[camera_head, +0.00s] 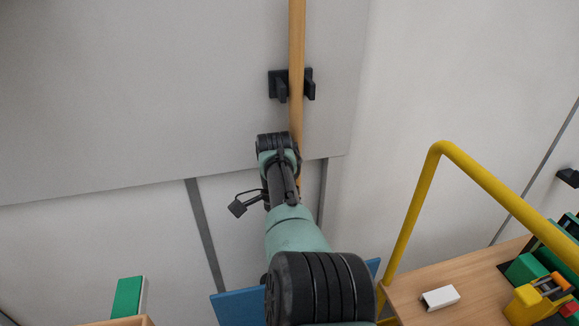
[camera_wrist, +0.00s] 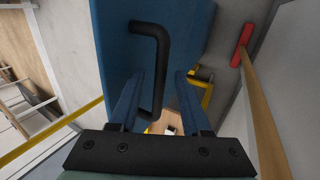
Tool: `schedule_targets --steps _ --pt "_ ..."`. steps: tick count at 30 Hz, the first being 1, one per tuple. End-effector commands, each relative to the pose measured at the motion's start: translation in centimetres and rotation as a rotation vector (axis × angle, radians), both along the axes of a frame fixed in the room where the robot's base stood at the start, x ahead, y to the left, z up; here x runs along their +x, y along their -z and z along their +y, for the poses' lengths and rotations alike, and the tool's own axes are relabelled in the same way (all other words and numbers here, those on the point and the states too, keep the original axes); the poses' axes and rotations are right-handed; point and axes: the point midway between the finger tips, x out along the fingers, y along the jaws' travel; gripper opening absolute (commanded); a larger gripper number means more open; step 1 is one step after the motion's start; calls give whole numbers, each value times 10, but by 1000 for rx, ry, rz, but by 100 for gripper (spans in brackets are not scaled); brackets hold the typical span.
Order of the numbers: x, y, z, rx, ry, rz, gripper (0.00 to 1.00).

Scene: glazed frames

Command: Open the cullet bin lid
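In the wrist view a blue panel with a black bar handle, which looks like the cullet bin lid (camera_wrist: 112,45), fills the middle. The black handle (camera_wrist: 163,60) is a bent bar. My gripper (camera_wrist: 161,75) is open, its two blue fingers apart, with the handle's long part showing between them. I cannot tell whether a finger touches it. In the head view my arm comes up from the bottom and hides the gripper. A blue edge (camera_head: 238,306) shows behind the arm, probably the same bin. Whether the lid is fully shut is unclear.
A wooden pole (camera_head: 297,40) stands in a black wall clip (camera_head: 277,84) beside my arm; its red end (camera_wrist: 242,40) shows in the wrist view. A yellow rail (camera_head: 412,215) and a wooden bench (camera_head: 472,280) with a white block (camera_head: 440,297) stand at right.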

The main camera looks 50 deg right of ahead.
Motion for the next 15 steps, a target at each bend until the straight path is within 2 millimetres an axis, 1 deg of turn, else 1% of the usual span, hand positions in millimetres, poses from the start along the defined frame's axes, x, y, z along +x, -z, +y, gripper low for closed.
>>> schedule_targets --steps 15 --pt "0 -2 -1 -2 2 -2 47"
